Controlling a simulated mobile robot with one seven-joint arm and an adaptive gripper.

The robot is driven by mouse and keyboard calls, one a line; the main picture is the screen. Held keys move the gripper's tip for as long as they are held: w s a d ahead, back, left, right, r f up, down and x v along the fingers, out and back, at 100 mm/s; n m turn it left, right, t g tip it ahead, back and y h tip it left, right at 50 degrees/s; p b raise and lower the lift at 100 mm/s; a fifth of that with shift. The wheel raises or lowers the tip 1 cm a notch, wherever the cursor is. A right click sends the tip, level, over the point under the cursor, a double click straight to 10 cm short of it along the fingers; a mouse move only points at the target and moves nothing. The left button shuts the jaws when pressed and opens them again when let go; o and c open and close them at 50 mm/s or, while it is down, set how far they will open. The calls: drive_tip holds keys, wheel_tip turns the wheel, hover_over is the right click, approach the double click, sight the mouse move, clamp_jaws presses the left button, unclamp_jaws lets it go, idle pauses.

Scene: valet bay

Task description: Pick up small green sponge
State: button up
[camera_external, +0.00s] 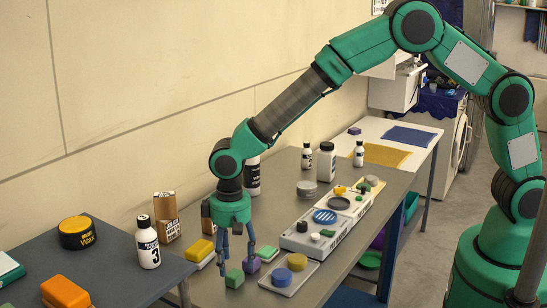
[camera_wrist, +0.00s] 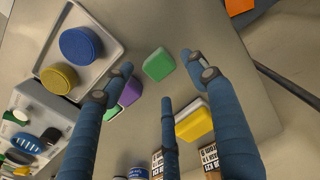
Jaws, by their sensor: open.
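A small green block, the sponge (camera_external: 234,278), lies on the grey table below my gripper (camera_external: 238,262). In the wrist view the green sponge (camera_wrist: 159,64) sits between the spread tips of my blue fingers (camera_wrist: 155,70), with bare table around it. My gripper points down, is open and holds nothing. I cannot tell exactly how high the fingertips are above the table. A second green piece (camera_external: 266,253) lies behind a purple block (camera_external: 251,265), to the right of the fingers; the left finger partly hides these in the wrist view.
A tray (camera_external: 268,284) with a blue tin (camera_external: 297,262) and a yellow tin (camera_external: 282,277) stands close on the right. A yellow sponge with a white base (camera_external: 199,250) lies to the left. Boxes and bottles stand behind. A dark table (camera_external: 120,262) is at the left.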

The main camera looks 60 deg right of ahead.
sight(234, 273)
drive_tip(key=shift+s+f+b, duration=0.1)
drive_tip(key=shift+f+b, duration=0.4)
drive_tip(key=shift+f, duration=2.05)
drive_tip(key=c, duration=0.9)
